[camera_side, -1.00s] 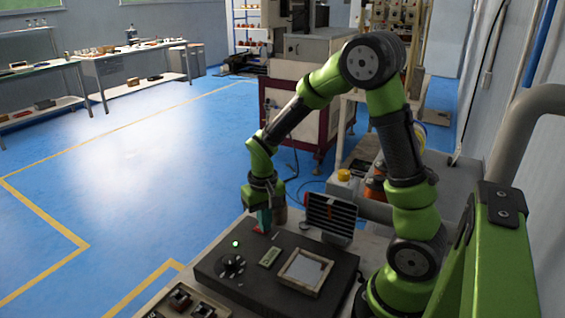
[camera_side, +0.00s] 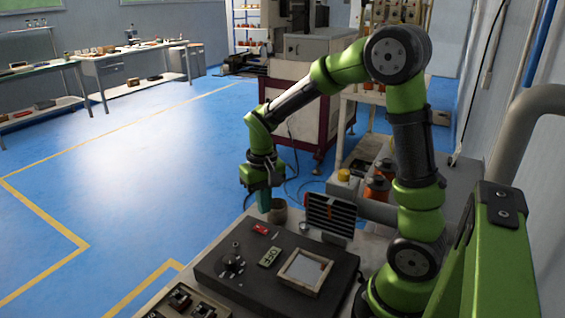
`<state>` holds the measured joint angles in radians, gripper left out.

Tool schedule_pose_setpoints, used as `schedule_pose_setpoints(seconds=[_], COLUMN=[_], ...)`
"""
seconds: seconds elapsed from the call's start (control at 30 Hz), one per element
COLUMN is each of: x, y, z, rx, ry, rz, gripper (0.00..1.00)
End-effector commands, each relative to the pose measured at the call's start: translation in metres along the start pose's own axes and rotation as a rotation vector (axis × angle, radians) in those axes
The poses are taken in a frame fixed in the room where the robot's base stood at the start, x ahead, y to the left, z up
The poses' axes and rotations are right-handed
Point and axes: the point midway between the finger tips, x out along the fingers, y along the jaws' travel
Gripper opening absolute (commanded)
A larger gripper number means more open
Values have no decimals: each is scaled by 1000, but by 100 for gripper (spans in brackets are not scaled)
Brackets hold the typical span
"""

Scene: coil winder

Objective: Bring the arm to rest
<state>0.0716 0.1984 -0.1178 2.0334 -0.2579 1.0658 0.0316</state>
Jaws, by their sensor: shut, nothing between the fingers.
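My gripper (camera_side: 263,208) points down at the near end of the green and black arm, above the bench top behind the black control box (camera_side: 225,268). Its fingers are shut and empty, and it is clear of the box. The box carries a red switch (camera_side: 260,229) near its back edge, a dial (camera_side: 232,262), a label that seems to read OFF (camera_side: 269,257) and a framed panel (camera_side: 304,271). No green light shows on the box.
A small brown cup-like cylinder (camera_side: 278,212) stands close to the right of my gripper. A finned block (camera_side: 331,214) stands behind the box. Orange jars (camera_side: 377,188) stand further back. The blue floor (camera_side: 130,180) at left is open.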

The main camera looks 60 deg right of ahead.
Motion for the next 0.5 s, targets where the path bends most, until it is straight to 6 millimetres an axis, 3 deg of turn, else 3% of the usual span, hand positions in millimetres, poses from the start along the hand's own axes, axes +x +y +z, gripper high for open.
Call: schedule_pose_setpoints(seconds=[0.2, 0.5], x=[-12, -13], y=[0, 0], z=[0, 0], rx=[0, -2], ry=[1, 1], rz=[0, 0], gripper=[0, 0])
